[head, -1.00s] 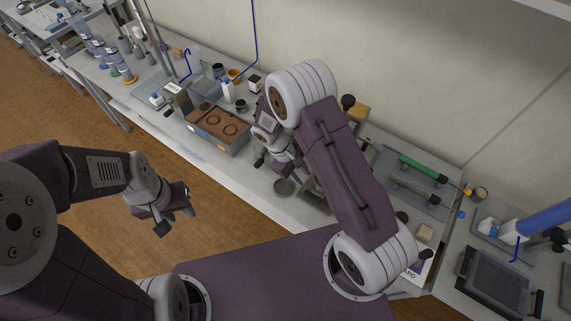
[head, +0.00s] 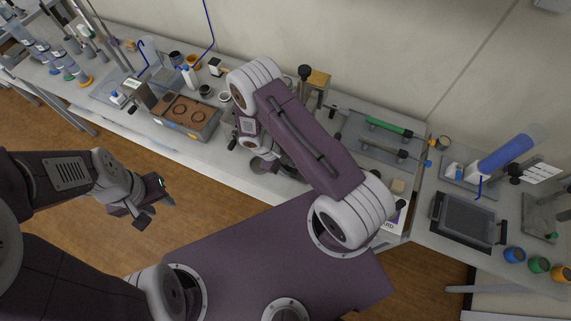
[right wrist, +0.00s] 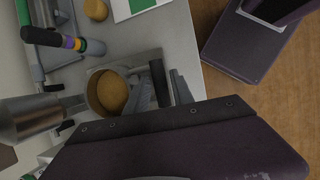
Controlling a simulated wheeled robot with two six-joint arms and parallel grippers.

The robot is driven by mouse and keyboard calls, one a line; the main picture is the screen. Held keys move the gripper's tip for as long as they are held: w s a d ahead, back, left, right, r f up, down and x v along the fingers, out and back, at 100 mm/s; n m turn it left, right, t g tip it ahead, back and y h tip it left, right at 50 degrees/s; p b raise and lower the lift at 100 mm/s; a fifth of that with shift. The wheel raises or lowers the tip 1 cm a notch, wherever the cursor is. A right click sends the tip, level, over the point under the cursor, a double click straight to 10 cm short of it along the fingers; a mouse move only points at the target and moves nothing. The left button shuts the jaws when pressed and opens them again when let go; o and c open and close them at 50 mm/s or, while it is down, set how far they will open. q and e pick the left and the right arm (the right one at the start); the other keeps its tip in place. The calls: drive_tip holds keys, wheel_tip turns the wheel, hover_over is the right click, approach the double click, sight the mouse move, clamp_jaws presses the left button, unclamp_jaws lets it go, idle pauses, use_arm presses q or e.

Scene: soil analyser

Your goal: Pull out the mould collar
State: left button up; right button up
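In the right wrist view a round metal mould (right wrist: 108,92) filled with brown soil stands on a grey plate; its upper rim is probably the collar, but I cannot tell the two apart. My right gripper (right wrist: 164,80) is beside it, to its right, with its two grey fingers apart. A dark upright bar (right wrist: 158,84) shows between the fingers; I cannot tell whether they touch it. In the head view my right arm hides the mould and most of this gripper. My left gripper (head: 157,208) hangs over the floor, away from the bench, fingers apart and empty.
A metal cylinder (right wrist: 28,115) lies close to the mould's left in the right wrist view. A tray (head: 186,117) with two rings in soil stands left on the bench. A green-handled tool (head: 388,127) lies right. A dark-screened device (head: 466,218) stands further right.

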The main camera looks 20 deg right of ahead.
drive_tip(key=shift+w, duration=0.1)
clamp_jaws()
drive_tip(key=shift+r+p, duration=0.4)
drive_tip(key=shift+r, duration=0.25)
idle(1.7)
drive_tip(key=shift+r+p, duration=1.25)
drive_tip(key=shift+r, duration=0.6)
